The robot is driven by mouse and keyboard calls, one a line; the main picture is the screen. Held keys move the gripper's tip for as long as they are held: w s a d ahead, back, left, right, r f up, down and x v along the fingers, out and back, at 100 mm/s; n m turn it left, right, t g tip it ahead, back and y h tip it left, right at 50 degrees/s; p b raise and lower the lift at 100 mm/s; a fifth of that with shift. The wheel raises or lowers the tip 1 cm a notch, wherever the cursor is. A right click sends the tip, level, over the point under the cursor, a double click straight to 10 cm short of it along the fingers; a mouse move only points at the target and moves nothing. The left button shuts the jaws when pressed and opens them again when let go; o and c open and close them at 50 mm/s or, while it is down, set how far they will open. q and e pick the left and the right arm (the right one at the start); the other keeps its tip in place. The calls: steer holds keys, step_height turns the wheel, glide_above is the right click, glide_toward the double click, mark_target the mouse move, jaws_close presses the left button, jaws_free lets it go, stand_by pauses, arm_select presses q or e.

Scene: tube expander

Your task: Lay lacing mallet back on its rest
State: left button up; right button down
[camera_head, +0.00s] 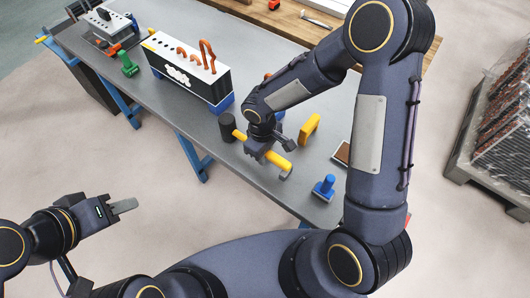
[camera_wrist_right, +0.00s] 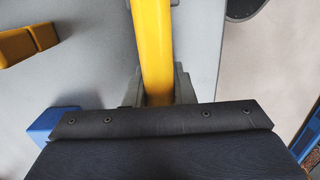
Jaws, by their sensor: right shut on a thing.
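The lacing mallet has a dark cylindrical head (camera_head: 227,127) and a yellow handle (camera_head: 277,160). My right gripper (camera_head: 259,151) is shut on the handle. The mallet is over the grey bench near its front edge; I cannot tell how high. In the right wrist view the yellow handle (camera_wrist_right: 152,45) runs up between the fingers. A yellow bracket-like piece (camera_head: 310,128) stands behind and right of the gripper; I cannot tell whether it belongs to the rest. My left gripper (camera_head: 123,206) is empty, off the bench's front side; its finger gap is not clear.
The grey bench (camera_head: 182,118) holds a black and white box with orange tubes (camera_head: 190,75), a green piece (camera_head: 128,65) and a blue upright piece (camera_head: 324,187). A blue block (camera_wrist_right: 50,122) is near my right gripper. A loaded pallet (camera_head: 490,150) stands right.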

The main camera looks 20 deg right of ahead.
steer(key=shift+f, duration=0.35)
